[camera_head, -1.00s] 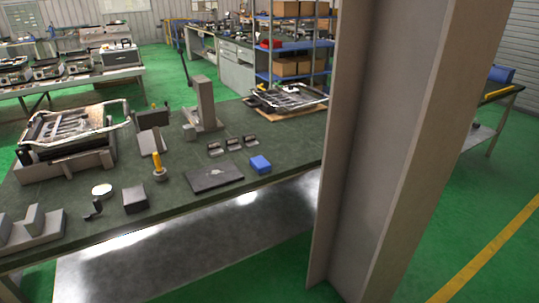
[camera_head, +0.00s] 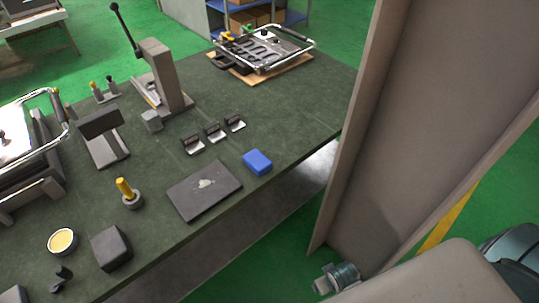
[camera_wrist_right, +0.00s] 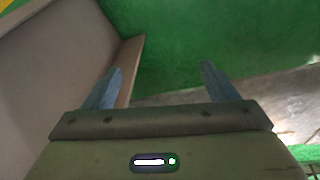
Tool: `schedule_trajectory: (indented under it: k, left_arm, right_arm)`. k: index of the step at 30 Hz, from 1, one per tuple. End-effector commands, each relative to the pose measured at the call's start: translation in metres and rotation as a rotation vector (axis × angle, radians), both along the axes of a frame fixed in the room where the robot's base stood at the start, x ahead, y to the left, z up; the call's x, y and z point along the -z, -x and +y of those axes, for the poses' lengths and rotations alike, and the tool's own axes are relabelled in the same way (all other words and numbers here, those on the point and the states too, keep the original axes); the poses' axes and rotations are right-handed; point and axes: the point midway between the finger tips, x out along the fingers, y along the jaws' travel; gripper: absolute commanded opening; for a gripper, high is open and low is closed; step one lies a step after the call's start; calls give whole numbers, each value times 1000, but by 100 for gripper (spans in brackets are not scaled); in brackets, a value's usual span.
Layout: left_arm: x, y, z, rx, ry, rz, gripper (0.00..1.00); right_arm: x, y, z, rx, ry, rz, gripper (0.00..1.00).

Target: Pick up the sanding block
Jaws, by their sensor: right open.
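A small blue block (camera_head: 257,161) lies on the dark green table near its front edge, right of a dark flat plate (camera_head: 204,190). A dark grey block (camera_head: 111,248) sits further left near the same edge. I cannot tell by sight which is the sanding block. My right gripper (camera_wrist_right: 161,66) is open and empty in the right wrist view, over green floor beside a pillar. Neither block shows there. My right arm is at the lower right of the head view, off the table and apart from both blocks. My left gripper is not in view.
A big grey-brown pillar (camera_head: 425,100) stands right of the table (camera_head: 290,100). Several small metal clips (camera_head: 214,132), a yellow-handled tool (camera_head: 126,192) and a round tin (camera_head: 62,241) stand around the plate. A lever press (camera_head: 165,80) is behind. The tabletop right of the clips is clear.

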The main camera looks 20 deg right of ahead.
Motion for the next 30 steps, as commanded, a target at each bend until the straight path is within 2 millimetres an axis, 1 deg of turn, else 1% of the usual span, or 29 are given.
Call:
schedule_trajectory:
  k: [1, 2, 3, 6, 9, 14, 18, 20, 22, 26, 30]
  left_arm:
    - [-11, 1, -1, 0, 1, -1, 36]
    - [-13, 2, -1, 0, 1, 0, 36]
    - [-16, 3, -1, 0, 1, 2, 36]
    - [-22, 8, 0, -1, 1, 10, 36]
    - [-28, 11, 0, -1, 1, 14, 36]
    - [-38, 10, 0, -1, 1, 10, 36]
    - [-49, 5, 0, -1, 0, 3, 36]
    - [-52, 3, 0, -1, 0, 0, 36]
    - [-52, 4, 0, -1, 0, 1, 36]
    - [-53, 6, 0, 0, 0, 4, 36]
    - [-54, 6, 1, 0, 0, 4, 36]
  right_arm:
    - [-36, -4, 2, -3, 0, -13, 80]
    - [-50, -6, 3, -4, 1, -16, 80]
    - [-68, -8, 5, -6, 1, -22, 80]
    - [-107, -11, 8, -10, 1, -33, 80]
    - [-141, -12, 11, -12, 2, -42, 80]
    - [-193, -13, 15, -18, 3, -54, 80]
    - [-240, -19, 19, -23, 5, -59, 80]
    - [-252, -27, 20, -25, 6, -55, 80]
    - [-256, -36, 21, -28, 7, -45, 80]
    - [-258, -55, 23, -32, 9, -29, 80]
    - [-255, -80, 25, -40, 8, -8, 80]
